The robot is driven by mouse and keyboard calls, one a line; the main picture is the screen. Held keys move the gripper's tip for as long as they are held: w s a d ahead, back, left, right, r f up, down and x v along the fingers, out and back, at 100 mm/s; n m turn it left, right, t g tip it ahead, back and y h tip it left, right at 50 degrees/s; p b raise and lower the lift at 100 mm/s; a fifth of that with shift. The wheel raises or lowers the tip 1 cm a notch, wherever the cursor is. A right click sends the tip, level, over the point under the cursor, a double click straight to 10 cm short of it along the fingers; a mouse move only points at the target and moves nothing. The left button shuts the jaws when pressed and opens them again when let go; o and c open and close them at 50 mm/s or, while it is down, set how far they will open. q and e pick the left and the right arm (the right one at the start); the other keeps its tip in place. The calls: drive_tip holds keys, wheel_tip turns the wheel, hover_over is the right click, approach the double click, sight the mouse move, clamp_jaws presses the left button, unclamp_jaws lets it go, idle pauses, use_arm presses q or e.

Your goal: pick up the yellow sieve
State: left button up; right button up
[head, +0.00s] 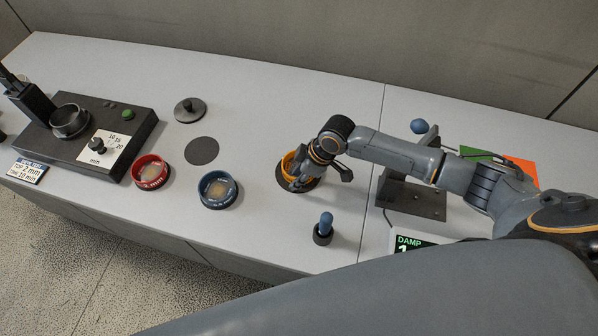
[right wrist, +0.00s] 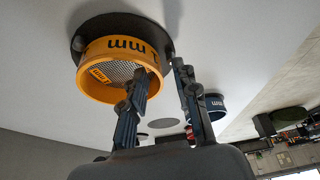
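The yellow sieve (head: 287,164) sits on a dark round base on the white table, partly hidden by my right gripper in the head view. In the right wrist view the sieve (right wrist: 95,62) shows a mesh floor and "1 mm" lettering on its wall. My right gripper (head: 303,183) is over the sieve, pointing down. In the right wrist view the gripper (right wrist: 160,68) has its fingers apart, one overlapping the sieve's opening and the other outside its wall. I cannot tell whether either finger touches it. My left gripper is not in view.
A blue sieve (head: 218,190) and a red sieve (head: 151,173) stand to the left. A blue-handled tool (head: 324,229) stands in front. A dark machine (head: 90,135) is at far left, a lid (head: 189,109) behind. A metal stand (head: 415,198) is at right.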

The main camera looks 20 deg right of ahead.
drive_tip(key=shift+r, duration=0.1)
clamp_jaws()
